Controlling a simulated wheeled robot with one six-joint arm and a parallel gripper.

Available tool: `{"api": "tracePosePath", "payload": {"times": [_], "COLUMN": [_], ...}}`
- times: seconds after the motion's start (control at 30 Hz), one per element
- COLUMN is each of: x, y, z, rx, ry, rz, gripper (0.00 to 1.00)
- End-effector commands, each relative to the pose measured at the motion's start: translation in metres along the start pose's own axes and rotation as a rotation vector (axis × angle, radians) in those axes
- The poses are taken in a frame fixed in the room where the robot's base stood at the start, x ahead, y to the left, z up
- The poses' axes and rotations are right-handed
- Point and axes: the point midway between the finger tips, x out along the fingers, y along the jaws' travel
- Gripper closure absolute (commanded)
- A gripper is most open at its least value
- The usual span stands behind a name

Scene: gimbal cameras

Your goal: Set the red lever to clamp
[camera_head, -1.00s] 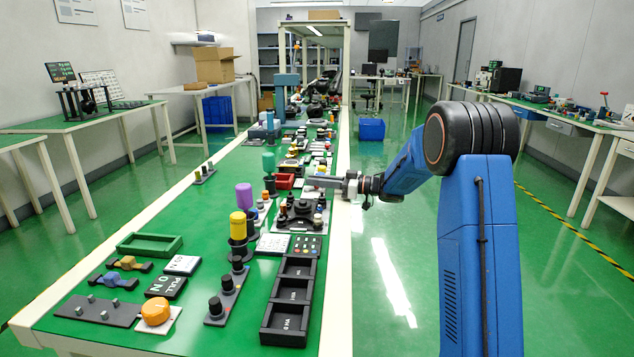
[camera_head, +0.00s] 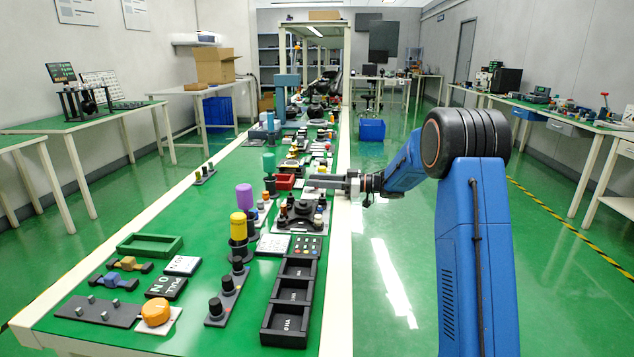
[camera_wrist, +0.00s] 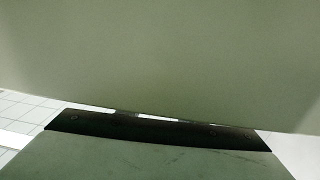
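My gripper (camera_head: 312,181) reaches left from the blue arm over the right side of the long green bench, in the head view. It is above or beside a dark fixture with round knobs (camera_head: 300,212); the gap between them is hard to judge. The fingers are seen side-on, so their opening does not show. I cannot pick out a red lever for certain; it may be hidden behind the gripper or too small. In the wrist view a large plain grey-green surface (camera_wrist: 160,60) fills the top, very close, above a dark strip (camera_wrist: 160,131).
Yellow and purple cylinders (camera_head: 238,226) stand nearer on the bench. A black tray with compartments (camera_head: 290,300) lies at the near right edge. Several small parts crowd the far bench.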

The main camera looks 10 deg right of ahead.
Motion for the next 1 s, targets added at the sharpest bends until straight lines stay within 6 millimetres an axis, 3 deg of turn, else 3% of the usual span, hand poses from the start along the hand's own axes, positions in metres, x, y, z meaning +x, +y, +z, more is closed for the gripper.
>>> {"api": "tracePosePath", "payload": {"times": [0.17,0.8,1.0], "x": [-0.021,-0.144,-0.166], "y": [0.001,0.001,0.0], "z": [0.0,0.0,0.0], "rx": [0.0,0.0,0.0], "ry": [0.0,0.0,0.0], "rz": [0.002,0.003,0.001], "gripper": [0.67,0.67,0.67]}}
